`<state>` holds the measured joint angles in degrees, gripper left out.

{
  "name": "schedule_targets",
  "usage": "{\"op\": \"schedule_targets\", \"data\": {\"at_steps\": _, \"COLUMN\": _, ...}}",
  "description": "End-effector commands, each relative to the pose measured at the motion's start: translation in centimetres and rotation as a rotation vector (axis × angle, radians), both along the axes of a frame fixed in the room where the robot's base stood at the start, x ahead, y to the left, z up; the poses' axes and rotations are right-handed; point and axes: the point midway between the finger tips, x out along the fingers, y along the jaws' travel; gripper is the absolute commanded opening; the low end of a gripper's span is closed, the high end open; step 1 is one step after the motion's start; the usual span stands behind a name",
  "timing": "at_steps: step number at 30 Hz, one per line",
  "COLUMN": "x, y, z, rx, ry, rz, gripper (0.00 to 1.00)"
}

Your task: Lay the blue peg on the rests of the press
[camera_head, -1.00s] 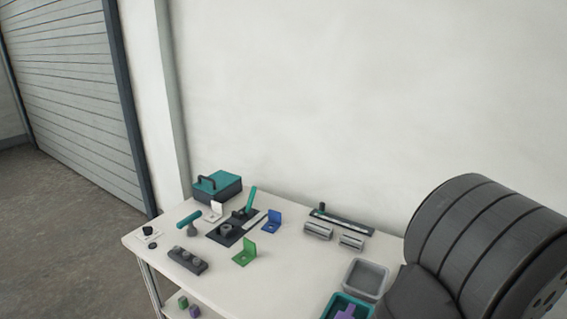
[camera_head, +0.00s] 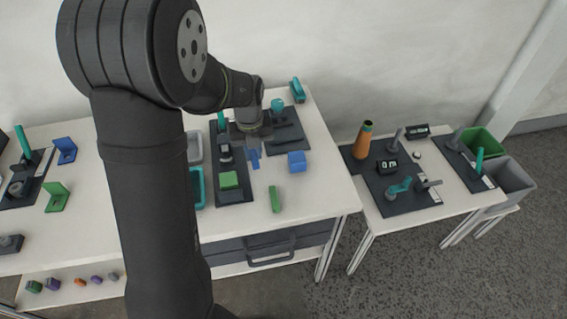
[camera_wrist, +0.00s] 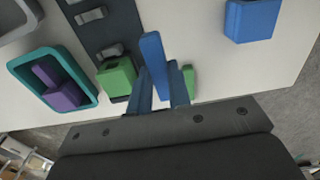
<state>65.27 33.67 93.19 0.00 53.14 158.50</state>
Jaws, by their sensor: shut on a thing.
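My gripper (camera_head: 254,146) hangs over the middle table and points down. It is shut on the blue peg (camera_wrist: 153,60), a slim bar held between the two fingers (camera_wrist: 159,92) in the wrist view. The peg shows small below the gripper in the head view (camera_head: 255,161). A long dark plate (camera_head: 236,196) just left of the gripper looks like the press base. It carries grey blocks (camera_wrist: 91,15) that may be the rests, and a green block (camera_head: 229,180). The peg appears above and right of this plate; I cannot tell its height.
A blue block (camera_head: 297,161) and a green bar (camera_head: 275,199) lie right of the gripper. A teal tray (camera_wrist: 20,66) holding a purple piece (camera_wrist: 66,91) is left of the plate, beside a grey tray (camera_head: 193,134). Another dark fixture (camera_head: 290,130) stands behind.

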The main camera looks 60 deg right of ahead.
Motion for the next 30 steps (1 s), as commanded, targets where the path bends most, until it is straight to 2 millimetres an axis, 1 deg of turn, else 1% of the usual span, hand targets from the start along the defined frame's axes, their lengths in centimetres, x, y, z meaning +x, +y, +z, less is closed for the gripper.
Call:
{"op": "schedule_targets", "data": {"at_steps": 1, "x": 2.0, "y": 0.5, "z": 0.1, "rx": 0.0, "ry": 0.0, "rz": 0.005, "gripper": 0.0}}
{"op": "schedule_targets", "data": {"at_steps": 3, "x": 4.1, "y": 1.1, "z": 0.4, "rx": -0.001, "ry": -0.001, "rz": -0.002, "gripper": 0.0}}
{"op": "schedule_targets", "data": {"at_steps": 6, "x": 6.4, "y": 2.0, "z": 0.6, "rx": 0.0, "ry": 0.0, "rz": -0.01, "gripper": 0.0}}
{"op": "schedule_targets", "data": {"at_steps": 9, "x": 7.9, "y": 2.6, "z": 0.8, "rx": -0.001, "ry": -0.001, "rz": -0.016, "gripper": 0.0}}
{"op": "schedule_targets", "data": {"at_steps": 12, "x": 8.6, "y": 2.9, "z": 0.8, "rx": 0.0, "ry": 0.0, "rz": -0.02, "gripper": 0.0}}
{"op": "schedule_targets", "data": {"at_steps": 16, "x": 8.8, "y": 3.0, "z": 0.1, "rx": 0.001, "ry": 0.001, "rz": -0.022, "gripper": 0.0}}
{"op": "schedule_targets", "data": {"at_steps": 24, "x": 8.7, "y": 3.0, "z": -2.6, "rx": 0.002, "ry": 0.001, "rz": -0.021, "gripper": 0.0}}
{"op": "schedule_targets", "data": {"at_steps": 30, "x": 8.7, "y": 3.0, "z": -4.3, "rx": 0.002, "ry": 0.001, "rz": -0.021, "gripper": 0.0}}
